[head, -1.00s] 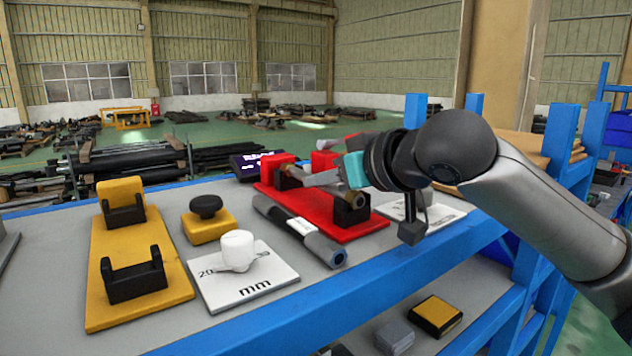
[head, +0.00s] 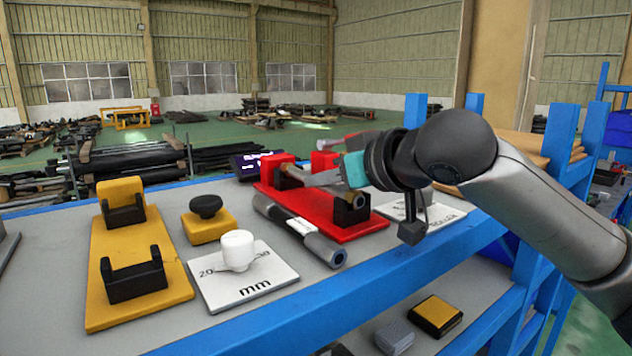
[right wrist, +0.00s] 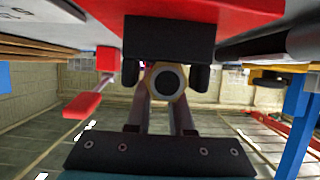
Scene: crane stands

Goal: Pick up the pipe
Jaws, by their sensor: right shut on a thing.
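A brownish-grey pipe (head: 292,174) lies in the black cradles of a red stand (head: 368,227) on the shelf top. Its round, hollow end (right wrist: 167,80) faces the camera in the right wrist view, beside a black cradle (right wrist: 168,40). My right gripper (head: 322,180) reaches in from the right and is shut on this pipe between the cradles. Its fingers pass on both sides of the pipe in the wrist view. The pipe still appears to rest in the stand. A second, dark pipe (head: 322,247) with a white label lies in front of the stand. My left gripper is not in view.
A yellow stand (head: 110,312) with two black cradles is at the left. A yellow block with a black knob (head: 207,225) and a white mm plate (head: 245,289) with a white knob stand between. A blue rail (head: 330,297) edges the shelf. A dark display (head: 248,163) stands behind.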

